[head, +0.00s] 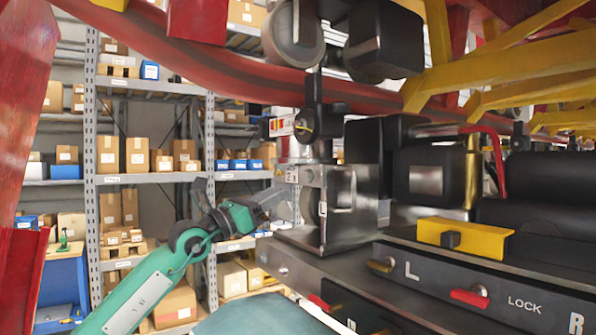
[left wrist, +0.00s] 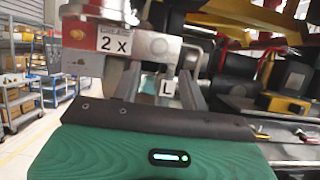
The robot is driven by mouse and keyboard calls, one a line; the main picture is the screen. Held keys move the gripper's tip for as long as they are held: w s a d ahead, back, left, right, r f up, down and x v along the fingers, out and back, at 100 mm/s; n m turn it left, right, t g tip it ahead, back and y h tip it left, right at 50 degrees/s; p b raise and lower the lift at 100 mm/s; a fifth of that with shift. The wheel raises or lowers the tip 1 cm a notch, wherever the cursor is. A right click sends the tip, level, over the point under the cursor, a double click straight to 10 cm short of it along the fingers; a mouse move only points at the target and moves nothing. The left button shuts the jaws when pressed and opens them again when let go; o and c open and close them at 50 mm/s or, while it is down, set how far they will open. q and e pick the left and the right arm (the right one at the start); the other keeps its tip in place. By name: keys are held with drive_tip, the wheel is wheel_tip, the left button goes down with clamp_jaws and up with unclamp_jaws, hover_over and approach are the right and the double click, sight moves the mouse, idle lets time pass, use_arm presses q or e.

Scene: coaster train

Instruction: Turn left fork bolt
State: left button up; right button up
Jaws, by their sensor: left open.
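The left fork assembly is a grey metal housing (head: 340,205) under the red track, with a small "2" plate on its left side. In the left wrist view a metal block with a "GREASE 2 X" plate (left wrist: 114,40) and a rounded metal end (left wrist: 162,48) stands just ahead of my fingers. I cannot tell for sure which part is the bolt. My left gripper (head: 284,203) is at the left side of the housing. In the left wrist view its two fingers (left wrist: 160,92) are apart, with an "L" plate (left wrist: 167,87) showing between them. My right gripper is not in view.
The red track (head: 240,75) and yellow beams (head: 515,75) hang overhead. Shelves with boxes (head: 150,180) stand behind at left.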

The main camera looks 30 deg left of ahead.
sight(304, 178)
use_arm(q)
drive_tip(key=p+x, duration=0.3)
drive_tip(key=x, duration=0.3)
drive_tip(key=shift+w+r+p, duration=0.2)
drive_tip(key=shift+r+p, duration=0.1)
drive_tip(key=shift+p, duration=0.05)
drive_tip(key=shift+w+d+r+p, duration=0.1)
drive_tip(key=shift+w+d+p, duration=0.2)
drive_tip(key=shift+w, duration=0.25)
clamp_jaws()
